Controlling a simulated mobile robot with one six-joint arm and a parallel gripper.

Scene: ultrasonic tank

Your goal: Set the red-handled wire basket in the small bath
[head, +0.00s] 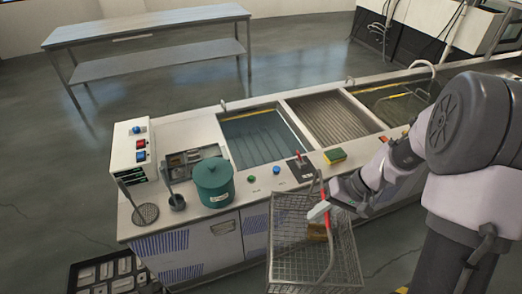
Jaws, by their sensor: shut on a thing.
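The wire basket (285,250) hangs in front of the counter, near the bottom of the head view. It has a red handle (325,224) arching over it. My gripper (320,210) is shut on the handle, and the basket is apart from the baths. Behind it, the counter has several openings. A bath with bluish liquid (258,137) is on the left, a ribbed-looking basin (334,118) is in the middle, and another bath (385,99) is on the right, partly behind my arm. I cannot tell for sure which is the small bath.
A green lidded pot (213,180), ladle-like tools (145,212) and a control box (132,149) stand at the counter's left. A parts tray (105,272) lies on the floor. A steel table (150,25) stands behind.

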